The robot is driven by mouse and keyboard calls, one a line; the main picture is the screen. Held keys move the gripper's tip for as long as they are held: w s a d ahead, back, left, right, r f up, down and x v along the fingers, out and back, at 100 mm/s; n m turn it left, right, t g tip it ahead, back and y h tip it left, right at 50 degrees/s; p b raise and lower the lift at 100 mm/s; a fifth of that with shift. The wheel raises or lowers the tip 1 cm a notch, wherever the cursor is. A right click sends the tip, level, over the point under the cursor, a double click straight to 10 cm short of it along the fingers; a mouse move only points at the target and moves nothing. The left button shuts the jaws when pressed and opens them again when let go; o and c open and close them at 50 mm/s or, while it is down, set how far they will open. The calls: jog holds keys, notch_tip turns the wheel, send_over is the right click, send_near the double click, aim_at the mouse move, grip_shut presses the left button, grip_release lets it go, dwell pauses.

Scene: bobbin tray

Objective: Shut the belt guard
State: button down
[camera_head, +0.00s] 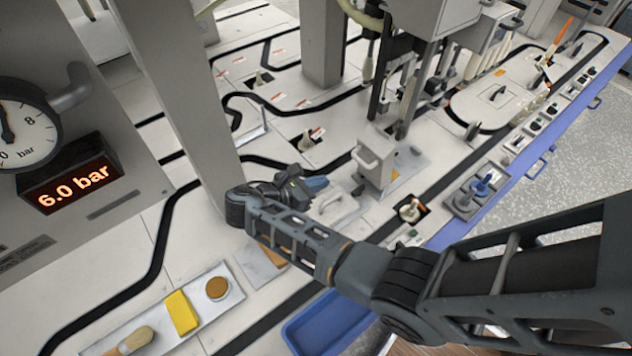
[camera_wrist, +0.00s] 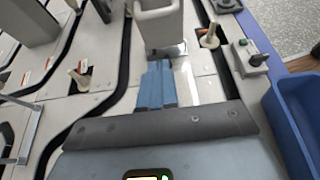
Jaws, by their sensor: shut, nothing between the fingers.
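A pale upright box-like cover with a loop handle (camera_head: 375,160) stands on the bench in the middle of the head view. It looks like the belt guard, though I cannot be sure. The same cover shows at the top of the wrist view (camera_wrist: 158,28), just beyond my fingertips. My gripper (camera_head: 318,184) is low over the bench, to the left of the cover, with its blue fingers together and empty. In the wrist view the shut fingers (camera_wrist: 157,72) point toward the cover's base. I cannot tell whether they touch it. The cover's hinge is not clear.
A flat pale plate with a handle (camera_head: 342,206) lies near my gripper. A cream knob (camera_head: 411,210) stands right of the cover. A blue bin (camera_head: 325,325) is at the front edge. A grey column (camera_head: 185,95) rises at left. A tray with a yellow block (camera_head: 182,312) lies front left.

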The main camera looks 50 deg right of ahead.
aim_at(380, 136)
jog(key=b+x, duration=0.1)
jog(key=x, duration=0.6)
jog(key=shift+f, duration=0.1)
jog(key=shift+s+d+r, duration=0.15)
jog(key=shift+d+r, duration=0.15)
jog(key=shift+d, duration=0.2)
jog(key=shift+s+d+r, duration=0.1)
jog(key=shift+d+r, duration=0.2)
jog(key=shift+d, duration=0.2)
jog(key=shift+s+d+r, duration=0.1)
jog(key=shift+d+r, duration=0.2)
jog(key=shift+d, duration=0.35)
